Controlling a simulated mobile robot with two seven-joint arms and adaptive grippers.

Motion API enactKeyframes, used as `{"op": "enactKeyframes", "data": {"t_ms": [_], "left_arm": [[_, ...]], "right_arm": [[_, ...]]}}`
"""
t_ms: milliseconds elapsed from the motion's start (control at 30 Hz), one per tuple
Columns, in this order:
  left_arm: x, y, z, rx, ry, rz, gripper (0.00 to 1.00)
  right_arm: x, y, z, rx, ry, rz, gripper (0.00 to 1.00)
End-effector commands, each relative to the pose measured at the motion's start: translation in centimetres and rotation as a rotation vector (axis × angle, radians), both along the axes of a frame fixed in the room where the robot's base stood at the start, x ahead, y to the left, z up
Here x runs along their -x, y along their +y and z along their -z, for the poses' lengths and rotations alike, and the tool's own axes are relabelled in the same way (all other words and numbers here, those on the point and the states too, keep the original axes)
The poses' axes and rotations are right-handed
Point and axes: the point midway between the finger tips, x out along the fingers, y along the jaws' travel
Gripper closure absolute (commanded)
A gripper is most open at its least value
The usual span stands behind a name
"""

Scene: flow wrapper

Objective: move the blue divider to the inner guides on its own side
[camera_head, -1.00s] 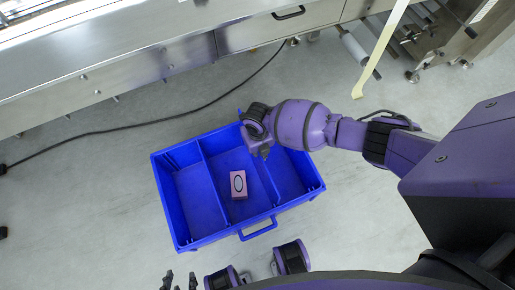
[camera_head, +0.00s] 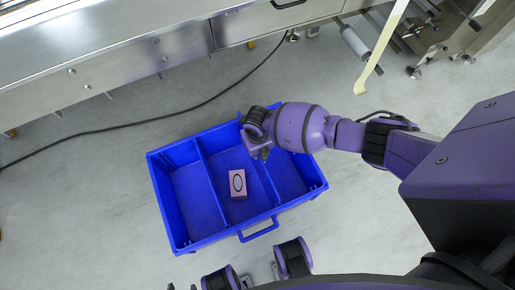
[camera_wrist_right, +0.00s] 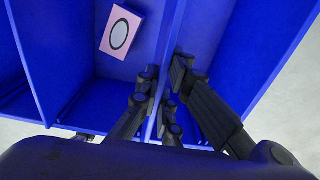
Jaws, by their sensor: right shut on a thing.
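A blue crate (camera_head: 168,215) stands on the floor, split into three compartments by two blue dividers. My right gripper (camera_head: 262,155) is over the far side of the crate and shut on the right-hand divider (camera_head: 272,184). In the right wrist view this divider (camera_wrist_right: 171,40) runs between the fingers of my right gripper (camera_wrist_right: 158,112), with fingers on both sides. The fingers hide its gripped end, and I cannot tell whether it sits in its guides. The left-hand divider (camera_head: 212,185) stands apart.
The outer compartments look empty. A steel machine (camera_head: 130,60) stands behind the crate, with a black cable (camera_head: 130,130) on the floor between.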

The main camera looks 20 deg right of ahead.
Motion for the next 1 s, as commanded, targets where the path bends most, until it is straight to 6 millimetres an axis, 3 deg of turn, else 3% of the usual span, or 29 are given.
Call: {"op": "enactKeyframes", "data": {"t_ms": [167,367,767,1000], "left_arm": [[-0.2,0.0,0.0,0.0,-0.004,0.0,0.68],[-0.6,-0.1,-0.1,0.001,-0.01,0.001,0.68],[-0.5,0.0,-0.1,0.0,-0.008,0.001,0.68],[-0.4,0.0,-0.1,0.0,-0.007,0.002,0.68]], "right_arm": [[-0.1,0.0,-0.1,0.0,-0.001,0.0,1.0],[-0.1,0.0,-0.1,0.0,-0.001,0.0,0.72],[0.0,0.0,-0.6,0.0,-0.001,-0.001,0.72],[-0.2,-0.1,-4.7,0.0,-0.005,-0.003,0.72]]}}
